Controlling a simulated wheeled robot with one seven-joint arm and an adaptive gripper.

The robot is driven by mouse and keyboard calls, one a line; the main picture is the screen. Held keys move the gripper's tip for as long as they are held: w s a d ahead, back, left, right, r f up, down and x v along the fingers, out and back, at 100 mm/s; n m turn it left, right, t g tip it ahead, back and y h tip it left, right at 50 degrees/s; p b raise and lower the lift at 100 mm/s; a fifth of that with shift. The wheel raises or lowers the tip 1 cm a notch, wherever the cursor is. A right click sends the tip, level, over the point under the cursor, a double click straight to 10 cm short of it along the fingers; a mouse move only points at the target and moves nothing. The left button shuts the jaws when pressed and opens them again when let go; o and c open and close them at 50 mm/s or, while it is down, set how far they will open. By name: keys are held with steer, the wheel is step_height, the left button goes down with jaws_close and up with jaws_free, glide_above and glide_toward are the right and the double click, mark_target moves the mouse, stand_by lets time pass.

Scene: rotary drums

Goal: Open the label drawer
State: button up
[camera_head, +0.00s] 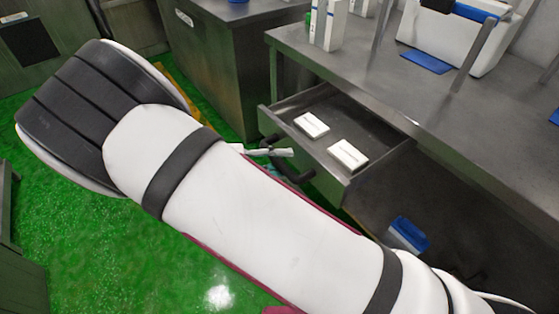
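The label drawer (377,170) is pulled out from under the grey metal table, and its inside shows. Two white label stacks or boxes, one at the left (312,125) and one at the right (348,155), lie in it. A dark bar handle (297,179) is on its front face, partly hidden behind my arm. A small pale part, seemingly of my gripper (270,152), shows at the handle. My white arm hides the rest of the gripper, so its fingers and any hold on the handle cannot be made out.
The metal table (420,95) carries white bottles or cartons (330,25) and a white bin (462,40). A blue-and-white object (408,234) is below the drawer. A dark cabinet (215,70) stands behind. Green floor (90,245) is open at left.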

steer(key=v, duration=1.2)
stand_by(0.5)
steer(key=s+d+r+m+g+y, duration=0.1)
steer(key=s+d+r+g+y, duration=0.2)
steer(key=d+r, duration=0.65)
steer(key=d+r+m+g+y, duration=0.1)
steer(key=d+r+g+y, duration=0.5)
steer(key=d, duration=0.6)
steer(key=s+d+r+m+t+y, duration=0.1)
steer(key=s+d+r+t+y, duration=0.3)
steer(key=s+d, duration=0.45)
steer(key=s+d+f+t+y, duration=0.1)
steer(key=s+f+t+y, duration=0.1)
steer(key=s, duration=1.1)
step_height(320, 180, up, 19)
steer(key=t+p, duration=0.3)
steer(key=p, duration=1.4)
steer(key=shift+s+r+m+t, duration=0.15)
steer(key=shift+s+m+t, duration=0.05)
steer(key=shift+m+t, duration=0.1)
